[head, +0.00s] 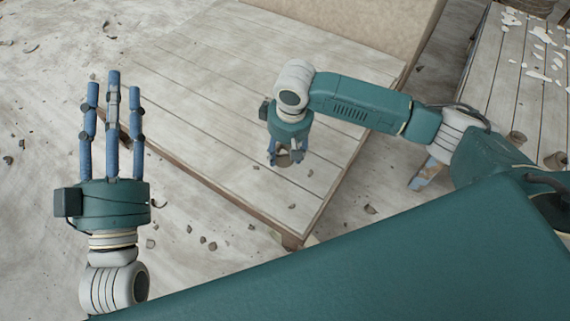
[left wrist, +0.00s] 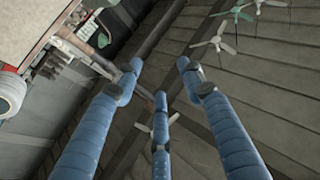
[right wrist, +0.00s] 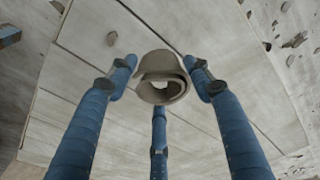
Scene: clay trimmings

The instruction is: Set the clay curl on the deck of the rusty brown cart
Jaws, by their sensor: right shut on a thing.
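The clay curl (right wrist: 161,78) is a grey-brown rolled strip, seen end-on between the fingertips of my right gripper (right wrist: 160,95) in the right wrist view. In the head view my right gripper (head: 286,152) points down and is shut on the curl (head: 284,160), partly hidden by the fingers. It is over a broad, pale plank deck (head: 215,85) with brown edging, which I take for the cart. I cannot tell whether the curl touches the planks. My left gripper (head: 113,85) is open and empty, fingers pointing up, left of the deck; its fingers (left wrist: 155,85) show in the left wrist view.
A beige upright panel (head: 350,25) stands along the deck's far side. Clay bits litter the pale floor (head: 40,190). Much of the deck is bare.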

